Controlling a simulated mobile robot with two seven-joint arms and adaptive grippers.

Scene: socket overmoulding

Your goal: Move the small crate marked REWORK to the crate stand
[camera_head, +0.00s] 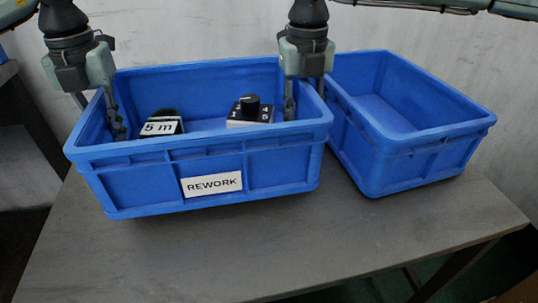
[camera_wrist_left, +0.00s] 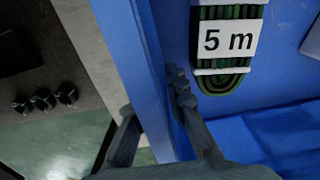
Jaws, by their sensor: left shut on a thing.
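The blue REWORK crate (camera_head: 145,185), with a white label on its front, is over the grey table top; I cannot tell whether it touches it. Inside are a green coil labelled 5 m (camera_head: 162,125) and a black-knobbed box (camera_head: 250,112). My left gripper (camera_head: 99,112) is shut on the crate's left wall, one finger inside and one outside. The left wrist view shows the wall (camera_wrist_left: 137,60) between its fingers (camera_wrist_left: 152,103). My right gripper (camera_head: 305,95) is at the right wall, one finger inside; whether it grips is unclear. I cannot identify the crate stand for certain.
A second blue crate (camera_head: 425,160), looking empty, stands close on the right. The grey table top (camera_head: 250,245) is bare in front. The left wrist view shows several dark round parts (camera_wrist_left: 42,102) outside the crate.

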